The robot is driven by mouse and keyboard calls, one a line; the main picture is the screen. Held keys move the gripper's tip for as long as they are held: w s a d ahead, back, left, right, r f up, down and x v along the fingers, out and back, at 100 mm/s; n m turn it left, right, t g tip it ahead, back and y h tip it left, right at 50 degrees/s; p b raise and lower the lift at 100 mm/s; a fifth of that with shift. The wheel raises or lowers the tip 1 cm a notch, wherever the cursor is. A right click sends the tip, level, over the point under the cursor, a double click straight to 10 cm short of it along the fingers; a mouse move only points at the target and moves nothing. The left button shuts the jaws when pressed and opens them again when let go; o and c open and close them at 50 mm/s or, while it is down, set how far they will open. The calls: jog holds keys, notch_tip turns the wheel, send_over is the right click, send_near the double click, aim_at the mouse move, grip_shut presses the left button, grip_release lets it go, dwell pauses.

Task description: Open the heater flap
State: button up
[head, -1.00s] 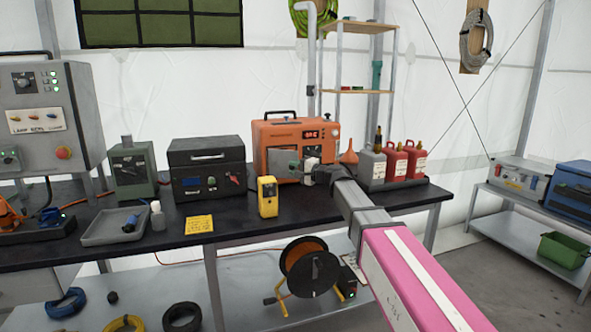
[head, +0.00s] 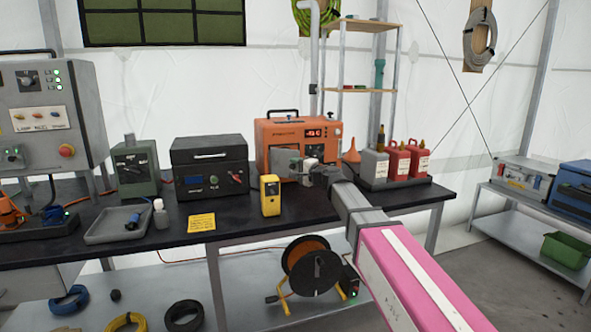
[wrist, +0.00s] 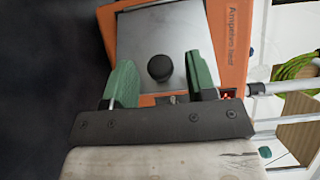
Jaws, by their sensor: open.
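The orange heater (head: 299,128) stands at the back of the black workbench, with a lit display on its front. Its flap is a grey metal plate (wrist: 150,45) with a round black knob (wrist: 160,68), seen close up in the wrist view. The flap lies flat against the heater's face as far as I can see. My gripper (wrist: 162,72) is open, with one green finger on each side of the knob and a gap to both. In the head view my gripper (head: 302,166) covers much of the heater's lower front.
A yellow handheld device (head: 270,195) stands near the bench's front edge, left of my arm. A dark grey case (head: 209,167) is left of the heater. Red bottles (head: 409,160) stand in a tray on the right, close to my arm.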

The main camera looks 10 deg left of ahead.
jog(key=v, duration=1)
jog(key=shift+s+d, duration=0.25)
jog(key=shift+d, duration=0.05)
